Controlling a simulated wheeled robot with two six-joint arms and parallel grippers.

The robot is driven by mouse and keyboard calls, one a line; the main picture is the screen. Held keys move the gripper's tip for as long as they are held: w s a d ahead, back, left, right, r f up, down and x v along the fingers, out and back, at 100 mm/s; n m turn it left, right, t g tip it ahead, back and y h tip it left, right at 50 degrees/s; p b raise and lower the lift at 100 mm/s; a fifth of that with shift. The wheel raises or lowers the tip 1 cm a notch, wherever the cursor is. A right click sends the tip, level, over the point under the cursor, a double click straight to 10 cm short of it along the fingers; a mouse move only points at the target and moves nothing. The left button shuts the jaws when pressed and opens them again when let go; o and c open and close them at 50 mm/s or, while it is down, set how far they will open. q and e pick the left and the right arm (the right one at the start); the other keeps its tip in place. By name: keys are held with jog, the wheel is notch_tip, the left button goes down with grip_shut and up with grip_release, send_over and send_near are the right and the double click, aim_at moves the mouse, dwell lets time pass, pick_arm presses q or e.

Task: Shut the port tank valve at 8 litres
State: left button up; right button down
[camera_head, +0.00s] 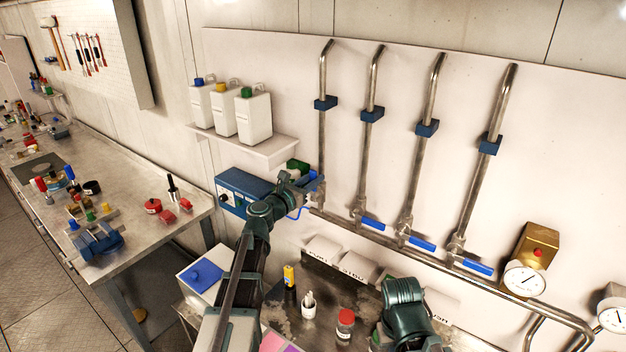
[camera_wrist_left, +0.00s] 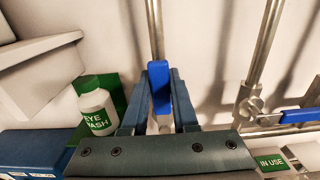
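Several steel pipes on the white wall panel carry valves with blue handles. At the leftmost pipe (camera_head: 322,140) my left gripper (camera_head: 314,185) reaches the valve. In the left wrist view a blue valve handle (camera_wrist_left: 160,88) points up along its pipe, between the close-set fingers of my left gripper (camera_wrist_left: 160,100), which look shut on it. The other handles (camera_head: 373,223) (camera_head: 422,243) (camera_head: 477,267) lie across their pipes. Below are white boxes marked PORT (camera_head: 322,250) and what looks like STBD (camera_head: 358,265).
A round gauge (camera_head: 525,279) sits at right; I cannot read it. A shelf (camera_head: 270,150) with white jugs is above left of my left gripper. An eye wash bottle (camera_wrist_left: 94,108) and a blue box (camera_head: 240,190) are close to it. A cluttered bench (camera_head: 150,207) stands left.

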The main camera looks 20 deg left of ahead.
pick_arm(q)
grip_shut()
dwell(0.3)
jog(key=shift+d, duration=0.1)
dwell(0.8)
jog(key=m, duration=0.1)
jog(key=d+m, duration=0.1)
jog(key=m, duration=0.1)
jog(key=s+d+m, duration=0.1)
jog(key=shift+d+f+b, duration=0.2)
jog(key=shift+f+b, duration=0.15)
jog(key=shift+s+d+f+m+b, duration=0.15)
jog(key=shift+d+f+m+b, duration=0.2)
jog(key=shift+m, duration=0.6)
jog(key=shift+s+d+f+m+b, duration=0.2)
jog(key=shift+d+m, duration=0.25)
jog(key=shift+m, duration=0.55)
jog(key=shift+s+d+f+m+b, duration=0.1)
jog(key=shift+d+f+m+b, duration=0.3)
jog(key=shift+m, duration=0.55)
jog(key=o, duration=0.7)
grip_release()
